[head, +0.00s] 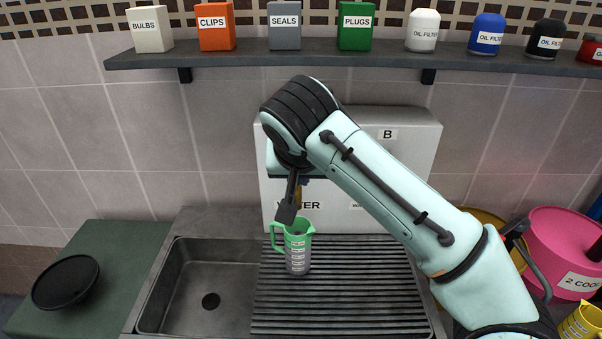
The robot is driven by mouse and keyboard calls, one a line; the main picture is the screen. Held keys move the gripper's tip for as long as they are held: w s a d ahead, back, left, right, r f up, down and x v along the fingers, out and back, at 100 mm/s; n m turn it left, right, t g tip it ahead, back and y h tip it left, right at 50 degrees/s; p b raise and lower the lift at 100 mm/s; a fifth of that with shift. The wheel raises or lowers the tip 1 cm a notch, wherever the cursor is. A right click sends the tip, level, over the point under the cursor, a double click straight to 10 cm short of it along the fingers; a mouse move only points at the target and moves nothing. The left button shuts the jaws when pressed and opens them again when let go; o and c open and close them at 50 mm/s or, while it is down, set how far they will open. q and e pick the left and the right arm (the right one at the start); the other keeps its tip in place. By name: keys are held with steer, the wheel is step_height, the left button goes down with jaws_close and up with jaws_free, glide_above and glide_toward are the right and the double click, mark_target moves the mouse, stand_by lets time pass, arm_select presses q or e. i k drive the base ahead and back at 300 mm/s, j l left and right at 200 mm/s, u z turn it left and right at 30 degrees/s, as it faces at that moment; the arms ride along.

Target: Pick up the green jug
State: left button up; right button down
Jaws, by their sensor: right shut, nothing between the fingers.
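The green jug (297,250) stands upright on the ribbed drainboard of the sink, close to the white box behind it. It has a green rim and handle and a greyish body with label marks. The handle is on its left side. My right gripper (287,213) points down from the bent right arm, at the jug's upper left by the handle. Its fingers look shut, with nothing held. I cannot tell whether they touch the jug. The left gripper is not in view.
The sink basin (190,292) lies left of the drainboard (345,305). A black bowl (66,282) sits on the green counter (108,250) at left. A white box marked B (410,140) stands behind. A pink bucket (555,240) is at right. A shelf (350,60) with boxes runs above.

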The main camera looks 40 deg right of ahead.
mark_target(297, 237)
steer(key=k+j, duration=0.8)
steer(key=j, duration=0.2)
